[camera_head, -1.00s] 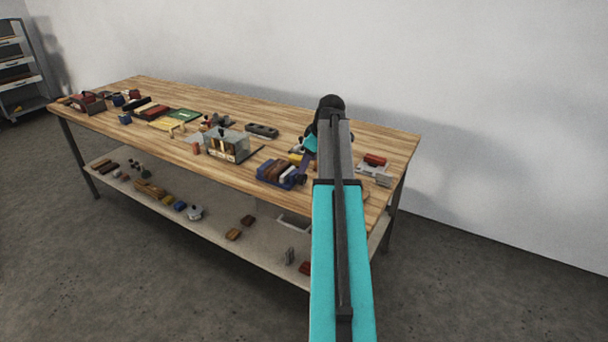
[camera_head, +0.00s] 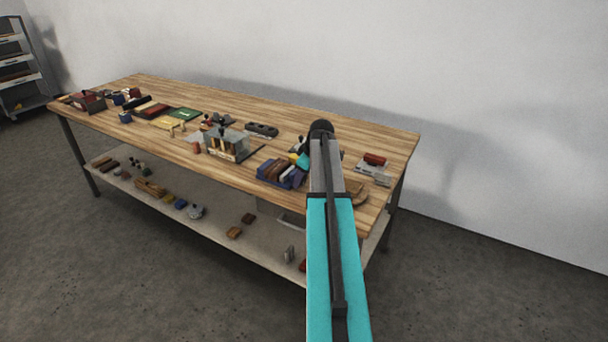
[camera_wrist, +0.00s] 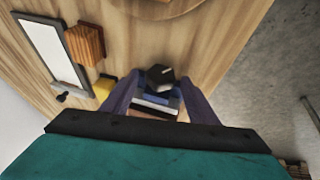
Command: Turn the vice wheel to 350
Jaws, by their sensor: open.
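My gripper (camera_wrist: 159,84) is open, with its two purple fingers apart and pointing down at the bench. A small dark knob-like piece (camera_wrist: 161,76) with a pale mark on top shows between the fingertips; it may be the vice wheel, but I cannot read a scale or number. Whether the fingers touch it I cannot tell. Blue and pale parts (camera_wrist: 155,98) lie just below it in the wrist view, partly cut off by my wrist. In the head view, my arm hides most of this spot.
The wooden bench (camera_head: 330,122) holds a blue tray (camera_head: 268,174) of blocks and a clear-sided box (camera_head: 226,146). A red block (camera_head: 375,159) lies right of my arm. A brown block (camera_wrist: 85,43) and yellow piece (camera_wrist: 103,84) are left in the wrist view.

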